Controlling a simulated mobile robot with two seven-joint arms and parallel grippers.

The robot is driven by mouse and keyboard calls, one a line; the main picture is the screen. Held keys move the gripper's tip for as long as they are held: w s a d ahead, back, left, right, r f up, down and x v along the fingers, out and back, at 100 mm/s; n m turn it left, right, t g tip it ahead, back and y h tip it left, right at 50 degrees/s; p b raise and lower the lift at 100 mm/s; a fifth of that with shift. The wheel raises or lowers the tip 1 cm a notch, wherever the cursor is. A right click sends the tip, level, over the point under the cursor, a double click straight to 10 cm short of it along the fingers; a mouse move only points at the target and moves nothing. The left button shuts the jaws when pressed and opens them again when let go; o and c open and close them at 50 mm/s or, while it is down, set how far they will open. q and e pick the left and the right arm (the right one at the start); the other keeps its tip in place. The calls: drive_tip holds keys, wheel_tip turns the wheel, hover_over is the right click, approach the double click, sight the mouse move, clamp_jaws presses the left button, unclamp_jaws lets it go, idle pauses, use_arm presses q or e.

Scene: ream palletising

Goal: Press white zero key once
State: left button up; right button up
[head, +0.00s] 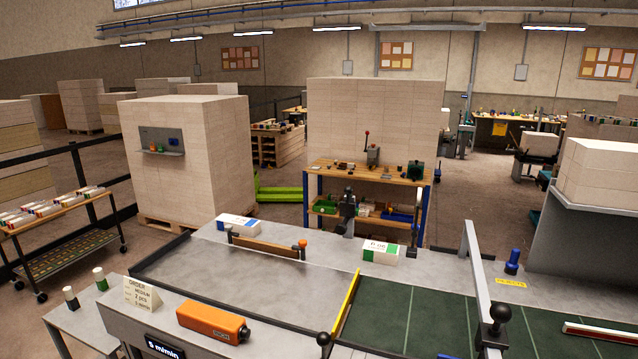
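I cannot make out a white zero key in the head view. A small dark display (165,347) with white text that looks like "5 m/min" is cut by the bottom edge. It sits on the front face of a grey ledge, below an orange box-shaped device (208,322) with a dark end. No key shows clearly on either. Neither of my grippers is in view.
An order card (142,294) stands left of the orange device. Two wrapped reams (381,251) (238,223) lie on the grey table (215,265). A yellow bar (346,303) borders the green belt (405,320). A metal rail with a black knob (500,312) rises at right.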

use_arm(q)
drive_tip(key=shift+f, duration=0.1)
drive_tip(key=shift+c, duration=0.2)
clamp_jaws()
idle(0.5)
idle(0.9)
